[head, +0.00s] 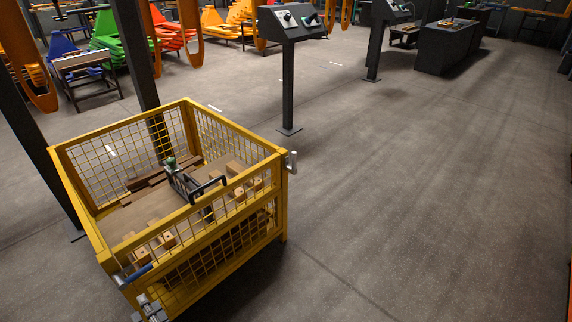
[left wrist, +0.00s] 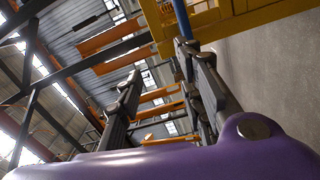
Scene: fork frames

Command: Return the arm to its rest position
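My left gripper (head: 148,306) is at the bottom edge of the head view, close to the near left corner of a yellow mesh crate (head: 190,228). In the left wrist view its two dark fingers (left wrist: 163,70) stand apart with nothing held between them. A blue-gripped handle (head: 135,273) is at that crate corner, just above the gripper. The blue part also shows in the left wrist view (left wrist: 183,20), beyond the right finger; I cannot tell whether they touch. My right gripper is in neither view.
The crate holds wooden blocks (head: 167,240) and a black-framed tool (head: 183,183). A light grey handle (head: 292,162) sticks out at the crate's right corner. A console on a post (head: 289,80) stands behind. The floor to the right is clear.

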